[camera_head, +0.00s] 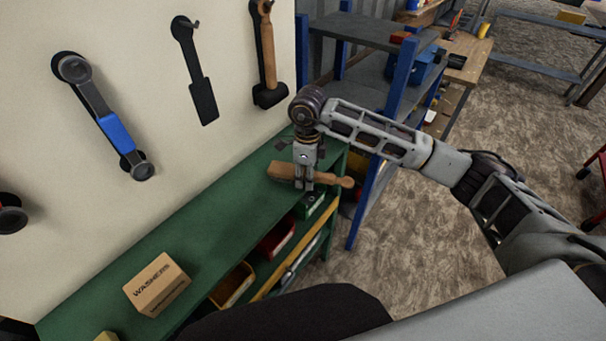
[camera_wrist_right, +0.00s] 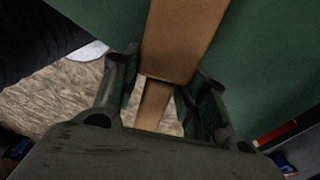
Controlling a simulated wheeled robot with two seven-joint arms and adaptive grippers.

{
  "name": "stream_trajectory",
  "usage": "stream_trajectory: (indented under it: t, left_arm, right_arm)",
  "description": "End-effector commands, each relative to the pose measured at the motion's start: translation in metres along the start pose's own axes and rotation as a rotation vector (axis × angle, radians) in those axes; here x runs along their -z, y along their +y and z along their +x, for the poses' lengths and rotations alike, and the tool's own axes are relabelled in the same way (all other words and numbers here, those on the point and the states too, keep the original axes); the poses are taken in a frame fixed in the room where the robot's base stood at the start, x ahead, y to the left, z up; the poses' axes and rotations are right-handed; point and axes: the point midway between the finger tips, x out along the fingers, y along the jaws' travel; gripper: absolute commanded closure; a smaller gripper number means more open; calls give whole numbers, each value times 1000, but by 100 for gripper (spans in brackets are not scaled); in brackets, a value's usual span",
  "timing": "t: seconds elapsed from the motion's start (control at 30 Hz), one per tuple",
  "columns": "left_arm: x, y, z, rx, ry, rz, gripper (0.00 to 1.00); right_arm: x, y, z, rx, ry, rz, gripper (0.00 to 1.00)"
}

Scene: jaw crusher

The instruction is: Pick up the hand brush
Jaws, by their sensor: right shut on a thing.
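The hand brush (camera_head: 283,172) is a light brown wooden piece with a narrower handle, at the far right end of the green bench top. My right gripper (camera_head: 304,186) comes down on it from above, with its fingers on either side of it. In the right wrist view the brush (camera_wrist_right: 182,38) runs between the two fingers (camera_wrist_right: 160,95), which are shut on it. Its handle end sticks out past the bench edge. Whether the brush touches the bench top I cannot tell. My left gripper is not in view.
The green bench (camera_head: 215,205) runs along a pale wall with hanging tools, including a wooden-handled hammer (camera_head: 268,50). A box marked washers (camera_head: 157,284) stands on it. Coloured bins (camera_head: 277,238) sit below. A blue-posted shelf (camera_head: 372,190) stands close behind my right gripper.

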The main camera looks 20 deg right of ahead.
Motion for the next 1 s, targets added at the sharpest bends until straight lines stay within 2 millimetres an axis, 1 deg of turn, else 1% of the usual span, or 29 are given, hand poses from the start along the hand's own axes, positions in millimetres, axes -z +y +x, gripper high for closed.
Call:
stream_trajectory:
  t: [0.17, 0.27, 0.7, 0.8, 1.0]
  left_arm:
    - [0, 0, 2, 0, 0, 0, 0]
    - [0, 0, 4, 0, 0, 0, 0]
    - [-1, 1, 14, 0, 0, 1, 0]
    - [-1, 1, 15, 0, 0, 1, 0]
    - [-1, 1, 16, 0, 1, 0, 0]
  right_arm:
    - [0, 0, -8, 2, -1, 0, 88]
    - [0, -1, -18, 2, -2, 0, 88]
    - [-1, 0, -77, 3, -3, -1, 88]
    - [0, 0, -87, 2, -1, -1, 88]
    - [0, 0, -98, 1, -1, 0, 88]
